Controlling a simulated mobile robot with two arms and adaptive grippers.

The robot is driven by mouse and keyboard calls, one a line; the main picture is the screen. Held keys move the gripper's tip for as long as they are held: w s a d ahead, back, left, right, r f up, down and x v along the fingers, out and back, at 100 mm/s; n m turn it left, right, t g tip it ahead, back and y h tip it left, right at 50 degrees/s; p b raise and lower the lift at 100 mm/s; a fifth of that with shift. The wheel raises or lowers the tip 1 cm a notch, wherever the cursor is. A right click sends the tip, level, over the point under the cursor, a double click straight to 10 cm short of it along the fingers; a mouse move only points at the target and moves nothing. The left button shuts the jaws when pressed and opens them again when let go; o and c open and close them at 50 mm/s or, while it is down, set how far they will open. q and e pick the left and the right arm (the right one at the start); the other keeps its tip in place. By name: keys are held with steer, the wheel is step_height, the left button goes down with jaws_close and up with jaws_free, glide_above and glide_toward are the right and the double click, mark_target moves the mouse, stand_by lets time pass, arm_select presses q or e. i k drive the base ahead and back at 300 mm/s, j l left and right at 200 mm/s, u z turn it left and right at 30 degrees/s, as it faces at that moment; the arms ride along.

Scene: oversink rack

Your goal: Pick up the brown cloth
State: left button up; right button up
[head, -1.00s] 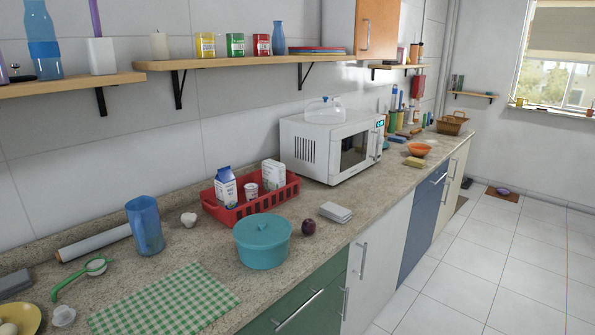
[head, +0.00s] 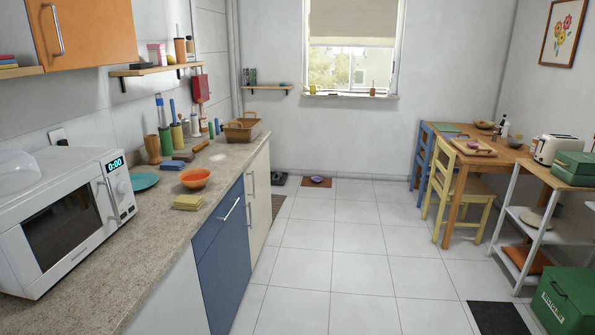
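I cannot clearly make out a brown cloth. A small brown flat item (head: 183,156) lies on the counter (head: 150,235) beyond the orange bowl; it is too small to tell if it is cloth. A flat orange-brown item (head: 527,260) lies on the low level of the white shelf unit (head: 524,236) at the right; it may be folded cloth. A folded yellow-green cloth or sponge (head: 188,202) lies near the counter's front edge. Neither of my grippers is in view.
The microwave (head: 70,215), orange bowl (head: 195,179) and wicker basket (head: 243,128) stand on the counter. A wooden table (head: 478,160) with chairs, a green box (head: 568,300) and a dark mat (head: 498,318) are at the right. The tiled floor between (head: 345,240) is clear.

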mark_target(187, 157)
steer(key=i+u, duration=0.1)
steer(key=i, duration=0.35)
steer(key=i+l+u, duration=0.1)
steer(key=i, duration=0.4)
steer(key=i+l+u, duration=0.1)
steer(key=i, duration=0.35)
steer(key=i+l+u, duration=0.1)
steer(key=i+l, duration=0.15)
steer(key=i, duration=0.2)
